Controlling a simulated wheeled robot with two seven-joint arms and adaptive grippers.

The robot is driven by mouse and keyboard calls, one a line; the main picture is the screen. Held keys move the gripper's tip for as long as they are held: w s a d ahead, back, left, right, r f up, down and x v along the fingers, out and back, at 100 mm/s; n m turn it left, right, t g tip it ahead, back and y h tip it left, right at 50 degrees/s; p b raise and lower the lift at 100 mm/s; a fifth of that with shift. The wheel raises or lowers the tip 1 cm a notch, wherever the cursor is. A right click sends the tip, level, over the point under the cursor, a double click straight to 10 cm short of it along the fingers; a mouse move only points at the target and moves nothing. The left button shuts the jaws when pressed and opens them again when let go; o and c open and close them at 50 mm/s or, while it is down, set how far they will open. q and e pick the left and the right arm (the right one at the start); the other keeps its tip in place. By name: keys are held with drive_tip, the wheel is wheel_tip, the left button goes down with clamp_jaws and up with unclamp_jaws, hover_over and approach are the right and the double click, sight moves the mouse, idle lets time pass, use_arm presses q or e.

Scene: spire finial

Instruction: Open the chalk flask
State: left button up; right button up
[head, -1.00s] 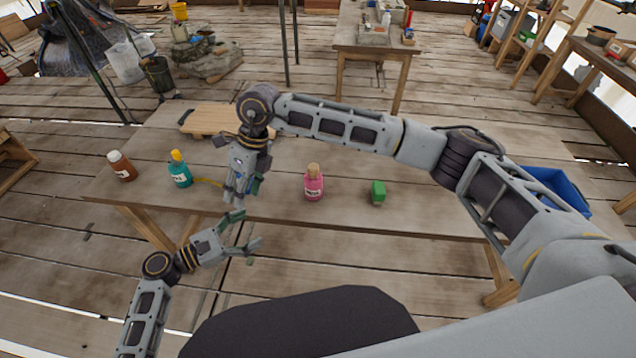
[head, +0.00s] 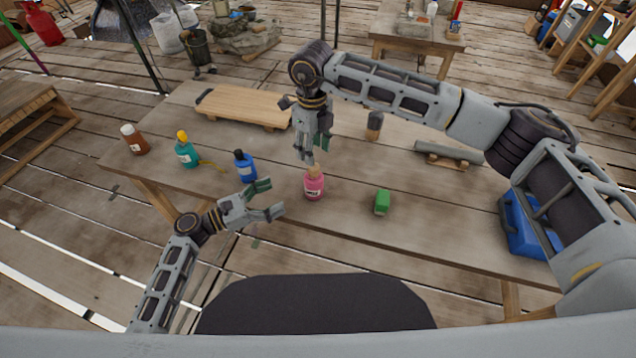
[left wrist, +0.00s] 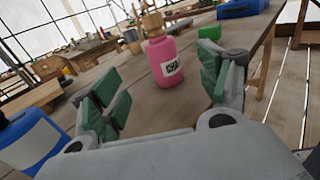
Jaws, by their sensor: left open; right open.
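The chalk flask (head: 314,187) is a pink bottle with a white label and a tan stopper (head: 315,171), upright near the table's front edge. My right gripper (head: 307,155) is open and points down just above and behind the stopper in the head view. I cannot tell whether it touches the stopper.
A blue bottle (head: 245,166) stands close behind my left gripper. A teal bottle (head: 187,154) and a brown bottle (head: 135,140) stand farther left. A green block (head: 382,202) lies right of the flask.

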sight(314, 179)
use_arm(q)
drive_tip(key=shift+w+d, duration=0.15)
drive_tip(key=shift+d, duration=0.15)
drive_tip(key=shift+x, duration=6.55)
drive_tip(key=shift+c, duration=0.4)
